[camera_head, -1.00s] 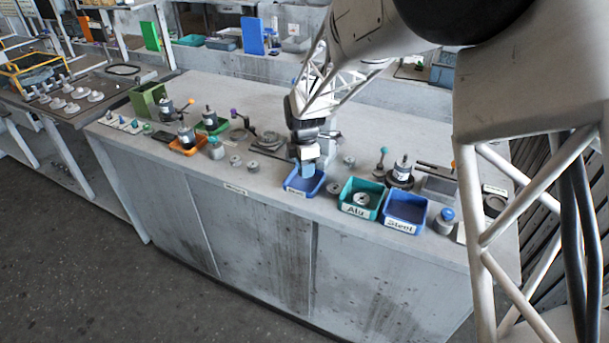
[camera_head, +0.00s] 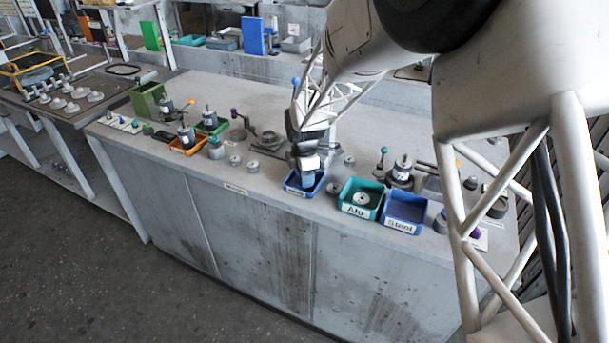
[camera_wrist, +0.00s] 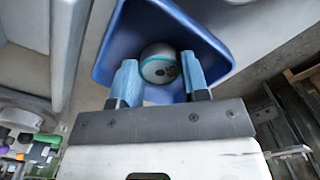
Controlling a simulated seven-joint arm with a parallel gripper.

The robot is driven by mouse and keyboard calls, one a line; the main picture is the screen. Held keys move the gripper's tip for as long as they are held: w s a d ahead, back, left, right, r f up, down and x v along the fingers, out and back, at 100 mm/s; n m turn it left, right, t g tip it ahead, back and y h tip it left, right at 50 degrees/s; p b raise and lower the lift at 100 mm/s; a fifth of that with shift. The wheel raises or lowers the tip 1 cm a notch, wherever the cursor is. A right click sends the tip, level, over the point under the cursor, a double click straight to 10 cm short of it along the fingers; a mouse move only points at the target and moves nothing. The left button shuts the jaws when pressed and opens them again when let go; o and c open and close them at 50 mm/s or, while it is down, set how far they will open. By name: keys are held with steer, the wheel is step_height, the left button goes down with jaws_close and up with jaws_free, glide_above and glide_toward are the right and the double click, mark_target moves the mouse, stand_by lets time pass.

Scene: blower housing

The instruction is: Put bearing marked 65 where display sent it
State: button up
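My gripper (camera_head: 306,180) points down into a small blue bin (camera_head: 292,190). In the wrist view my gripper (camera_wrist: 160,72) has its two blue fingers apart, one on each side of a round grey part with a teal ring (camera_wrist: 158,70). The part lies between the fingertips inside the blue bin (camera_wrist: 108,52). I cannot tell whether the fingers press on it. Dark marks show on its face, but I cannot read a number. A teal bin (camera_head: 346,208) labelled Alu holds a grey ring part (camera_head: 361,199). A blue bin (camera_head: 392,225) labelled Steel looks empty.
An orange tray (camera_head: 178,150) and a green tray (camera_head: 220,127) stand at the left with motor-like parts. Several loose grey rings lie left of my gripper. A knobbed fixture (camera_head: 401,171) stands behind the Steel bin.

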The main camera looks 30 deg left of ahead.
steer(key=o, duration=0.4)
steer(key=shift+o, duration=0.2)
steer(key=shift+r, duration=0.1)
step_height(320, 180, up, 12)
stand_by(0.5)
steer(key=shift+r, duration=0.1)
stand_by(0.8)
